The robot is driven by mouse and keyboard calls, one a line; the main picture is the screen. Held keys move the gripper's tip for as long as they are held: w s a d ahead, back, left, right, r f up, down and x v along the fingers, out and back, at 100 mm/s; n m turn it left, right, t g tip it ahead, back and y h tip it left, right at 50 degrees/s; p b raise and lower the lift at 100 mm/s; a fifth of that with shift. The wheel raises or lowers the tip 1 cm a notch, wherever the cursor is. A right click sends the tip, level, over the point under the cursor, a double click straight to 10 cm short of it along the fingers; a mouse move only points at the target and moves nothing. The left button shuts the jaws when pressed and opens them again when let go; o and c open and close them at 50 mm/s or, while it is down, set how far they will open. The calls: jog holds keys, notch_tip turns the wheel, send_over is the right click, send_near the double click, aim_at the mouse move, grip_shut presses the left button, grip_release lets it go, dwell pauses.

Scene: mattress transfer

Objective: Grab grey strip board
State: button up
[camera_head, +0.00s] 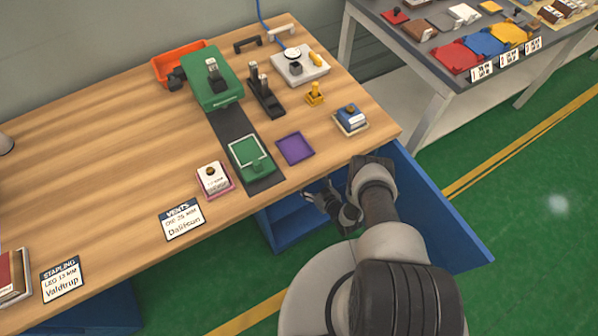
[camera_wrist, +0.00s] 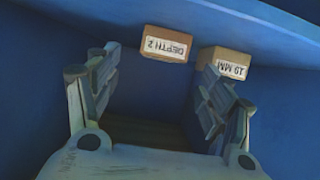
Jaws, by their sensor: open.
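I cannot make out a grey strip board with certainty in either view. A dark, flat slab (camera_wrist: 150,131) shows dimly between my fingers in the wrist view; its kind and colour are unclear. My gripper (camera_wrist: 160,82) is open, with its two fingers wide apart and nothing visibly held. In the head view my gripper (camera_head: 320,200) is low at the table's front edge, by the open blue drawer. Two small cardboard-coloured blocks lie ahead of the fingers: one labelled "DEPTH 2" (camera_wrist: 166,44) and one labelled "19 MM" (camera_wrist: 224,62).
Blue drawer walls (camera_head: 440,205) surround my gripper closely. The wooden table (camera_head: 110,130) above carries a green machine (camera_head: 212,80) on a dark strip, a purple tray (camera_head: 295,148) and an orange bin (camera_head: 178,62). A second table (camera_head: 440,75) stands at the upper right.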

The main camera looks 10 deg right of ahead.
jog(key=b+x, duration=0.2)
jog(key=x, duration=0.3)
jog(key=shift+w+a, duration=0.1)
jog(key=shift+a, duration=0.1)
jog(key=c, duration=1.2)
